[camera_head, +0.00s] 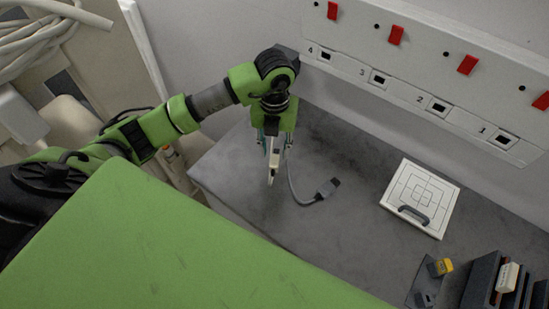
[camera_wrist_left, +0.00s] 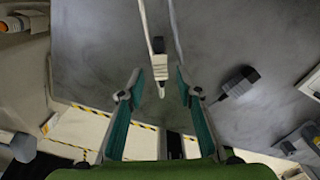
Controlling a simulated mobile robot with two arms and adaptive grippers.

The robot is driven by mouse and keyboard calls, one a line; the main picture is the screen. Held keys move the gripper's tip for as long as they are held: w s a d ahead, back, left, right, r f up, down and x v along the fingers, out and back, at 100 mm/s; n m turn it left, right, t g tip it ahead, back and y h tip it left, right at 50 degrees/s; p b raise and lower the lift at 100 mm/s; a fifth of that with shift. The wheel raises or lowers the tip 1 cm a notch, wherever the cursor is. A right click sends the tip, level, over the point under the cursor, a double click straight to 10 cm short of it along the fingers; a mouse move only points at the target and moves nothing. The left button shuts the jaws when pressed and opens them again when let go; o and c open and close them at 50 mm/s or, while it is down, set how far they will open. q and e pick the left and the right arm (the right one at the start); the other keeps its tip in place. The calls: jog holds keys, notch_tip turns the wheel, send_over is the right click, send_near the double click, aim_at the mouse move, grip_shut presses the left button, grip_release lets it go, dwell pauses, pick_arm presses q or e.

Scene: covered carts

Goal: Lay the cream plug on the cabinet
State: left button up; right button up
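The cream plug (camera_wrist_left: 159,62) shows in the left wrist view on the end of a cream cable, with a dark band near its tip. My left gripper (camera_wrist_left: 157,88) is open, its teal-lined fingers on either side of the plug's end with gaps to both. In the head view the left gripper (camera_head: 274,148) points down over the left part of the cabinet's grey top (camera_head: 340,225). A pale piece, seemingly the plug (camera_head: 273,162), shows between its fingers. The plug's exact height above the top is hard to tell. My right gripper is not in view.
A dark grey plug (camera_head: 328,188) on a grey cable lies right of the gripper. A white square plate with a handle (camera_head: 421,197) lies farther right. A black rack (camera_head: 480,279) stands bottom right. Numbered sockets with red switches line the wall panel (camera_head: 410,92).

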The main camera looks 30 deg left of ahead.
aim_at(274, 160)
pick_arm(q)
notch_tip(274, 160, up, 7)
jog(key=b, duration=0.1)
dwell(0.3)
